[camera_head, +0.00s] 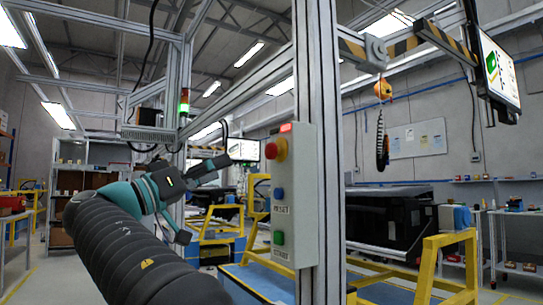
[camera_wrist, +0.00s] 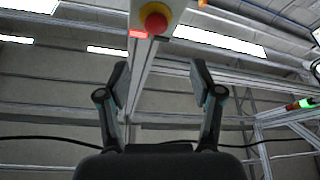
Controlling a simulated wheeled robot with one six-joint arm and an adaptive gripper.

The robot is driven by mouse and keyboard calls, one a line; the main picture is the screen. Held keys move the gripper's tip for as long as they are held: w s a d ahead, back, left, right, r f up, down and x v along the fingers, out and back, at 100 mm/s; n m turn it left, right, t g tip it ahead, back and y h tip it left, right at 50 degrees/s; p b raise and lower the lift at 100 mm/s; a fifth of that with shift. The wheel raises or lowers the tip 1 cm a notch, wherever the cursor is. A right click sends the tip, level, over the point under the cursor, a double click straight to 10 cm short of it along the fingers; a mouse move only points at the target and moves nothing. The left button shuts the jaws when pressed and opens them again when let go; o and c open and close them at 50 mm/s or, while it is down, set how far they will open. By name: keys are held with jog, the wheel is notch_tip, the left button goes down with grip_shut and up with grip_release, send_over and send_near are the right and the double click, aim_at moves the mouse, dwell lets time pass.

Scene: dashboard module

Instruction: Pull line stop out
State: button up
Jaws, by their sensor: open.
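The line stop is a red mushroom button (camera_head: 275,149) on a yellow collar. It sits on the upper part of a grey control box (camera_head: 294,215) fixed to an aluminium post. In the wrist view the red button (camera_wrist: 154,19) is at the top, slightly left of centre, beyond the fingertips. My gripper (camera_head: 225,178) is left of the button in the head view, raised and apart from it. In the wrist view my gripper (camera_wrist: 159,75) is open, with nothing between its fingers.
The box also carries a blue button (camera_head: 278,193), a green button (camera_head: 279,238) and a red light (camera_head: 286,128). The aluminium post (camera_head: 320,150) stands directly behind the box. A yellow frame (camera_head: 430,270) is at lower right. The space between gripper and button looks clear.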

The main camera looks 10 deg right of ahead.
aim_at(267, 151)
jog(key=shift+m+g, duration=0.3)
jog(key=shift+m, duration=0.4)
jog(key=p+x, duration=0.2)
jog(key=x, duration=1.2)
jog(key=shift+s+d, duration=0.1)
